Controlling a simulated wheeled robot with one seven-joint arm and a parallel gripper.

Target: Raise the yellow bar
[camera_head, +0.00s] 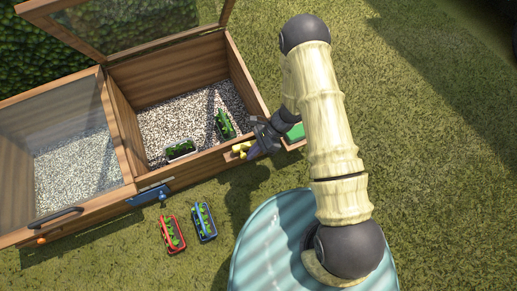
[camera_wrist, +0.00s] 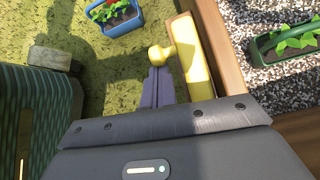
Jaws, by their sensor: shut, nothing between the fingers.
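The yellow bar (camera_wrist: 190,55) is mounted along the outer face of the wooden frame in the wrist view, with a round yellow knob (camera_wrist: 156,53) on its left side. In the head view the bar (camera_head: 240,149) shows small at the front right corner of the planter box, partly hidden by my gripper. My gripper (camera_wrist: 158,75) is shut and empty. Its fingertips are close to the knob, beside the bar; I cannot tell whether they touch it.
The wooden box (camera_head: 117,124) has an open right lid (camera_head: 130,22) and a closed glass left lid (camera_head: 60,120). Red (camera_head: 172,235) and blue (camera_head: 203,222) planters stand on the grass. A green pad (camera_head: 296,132) is right of my gripper.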

